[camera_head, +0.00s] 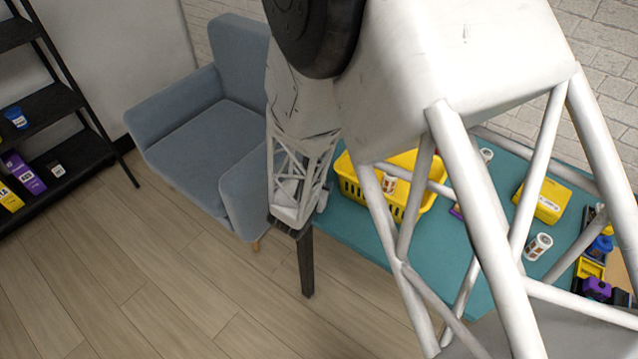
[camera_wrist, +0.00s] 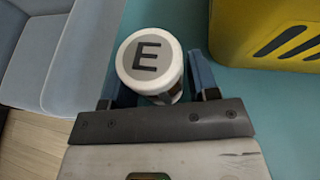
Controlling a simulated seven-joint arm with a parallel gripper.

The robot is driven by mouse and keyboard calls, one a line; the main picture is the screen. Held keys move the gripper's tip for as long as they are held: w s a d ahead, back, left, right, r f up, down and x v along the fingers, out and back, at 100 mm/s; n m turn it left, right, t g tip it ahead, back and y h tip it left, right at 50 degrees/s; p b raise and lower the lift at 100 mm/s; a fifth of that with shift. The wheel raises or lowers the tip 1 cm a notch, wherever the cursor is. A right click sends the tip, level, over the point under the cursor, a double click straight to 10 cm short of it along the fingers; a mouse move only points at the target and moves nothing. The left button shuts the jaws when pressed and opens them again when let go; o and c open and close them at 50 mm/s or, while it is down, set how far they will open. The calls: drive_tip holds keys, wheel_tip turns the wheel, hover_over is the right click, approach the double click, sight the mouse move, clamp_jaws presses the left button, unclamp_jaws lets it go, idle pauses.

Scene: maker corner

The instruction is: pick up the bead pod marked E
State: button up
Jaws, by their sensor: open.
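The bead pod marked E (camera_wrist: 150,62) is a white-lidded cylinder with a black E on a grey disc, in the wrist view. It stands on the teal table near the table's edge. My gripper (camera_wrist: 160,68) is open, with one blue finger on each side of the pod. The right finger looks close to the pod's side; I cannot tell whether either finger touches it. The pod's lower part is partly hidden by the gripper. In the head view my arm reaches down at the table's left end, and I cannot make out the pod there.
A yellow basket (camera_head: 411,211) stands right of my gripper, holding another pod (camera_head: 389,183). More pods (camera_head: 538,246) and a yellow box (camera_head: 541,203) are on the teal table (camera_head: 366,235). A blue-grey armchair (camera_head: 205,145) stands left of the table, and a black shelf (camera_head: 58,105) farther left.

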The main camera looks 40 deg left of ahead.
idle(0.5)
drive_tip(key=c, duration=0.7)
drive_tip(key=shift+r, duration=0.1)
wheel_tip(320, 180, up, 19)
drive_tip(key=shift+a+f, duration=0.2)
idle(0.5)
drive_tip(key=shift+s, duration=0.1)
idle(0.3)
